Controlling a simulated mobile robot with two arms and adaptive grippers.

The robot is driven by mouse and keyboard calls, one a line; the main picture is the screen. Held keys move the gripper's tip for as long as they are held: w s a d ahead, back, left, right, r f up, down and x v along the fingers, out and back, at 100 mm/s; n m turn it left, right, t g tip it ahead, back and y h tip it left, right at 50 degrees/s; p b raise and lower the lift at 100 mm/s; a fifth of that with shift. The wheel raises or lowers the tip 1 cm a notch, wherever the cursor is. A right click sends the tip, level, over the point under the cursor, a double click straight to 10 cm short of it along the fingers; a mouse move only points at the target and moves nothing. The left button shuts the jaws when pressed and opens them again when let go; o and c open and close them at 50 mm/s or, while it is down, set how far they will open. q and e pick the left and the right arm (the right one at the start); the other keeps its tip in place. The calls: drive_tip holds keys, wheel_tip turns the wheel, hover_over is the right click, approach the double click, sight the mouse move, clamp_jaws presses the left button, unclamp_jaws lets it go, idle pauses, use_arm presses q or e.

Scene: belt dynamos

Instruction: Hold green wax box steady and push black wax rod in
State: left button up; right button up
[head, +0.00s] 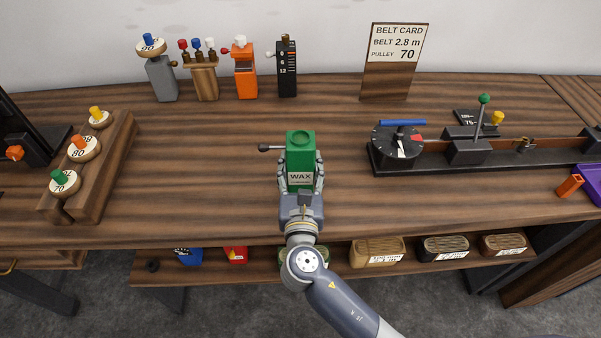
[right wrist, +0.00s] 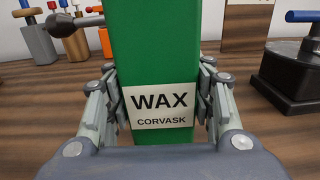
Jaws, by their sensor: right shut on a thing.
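The green wax box (head: 300,155) stands upright on the bench, with a white label reading WAX on its near face. It fills the middle of the right wrist view (right wrist: 153,60). My right gripper (head: 300,182) is shut on the box, one finger on each side of its lower part. The black wax rod (head: 268,147) sticks out of the box's left side and ends in a dark knob. The knob also shows in the right wrist view (right wrist: 60,23). The rod's far end inside the box is hidden. My left gripper is not in view.
A wooden pulley rack (head: 118,160) stands at the left. Several small devices, including an orange box (head: 245,75), line the back. A belt card (head: 397,50) and a black bench rig (head: 440,165) are at the right. The bench left of the box is clear.

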drive_tip(key=shift+w+d+f+b, duration=0.1)
drive_tip(key=shift+w+f+b, duration=0.15)
drive_tip(key=shift+w, duration=0.95)
drive_tip(key=shift+w+f+b, duration=0.1)
drive_tip(key=shift+w+f, duration=0.1)
drive_tip(key=shift+w, duration=0.95)
drive_tip(key=shift+f+b, duration=0.3)
drive_tip(key=shift+f, duration=0.3)
drive_tip(key=shift+s, duration=0.1)
drive_tip(key=shift+f, duration=0.15)
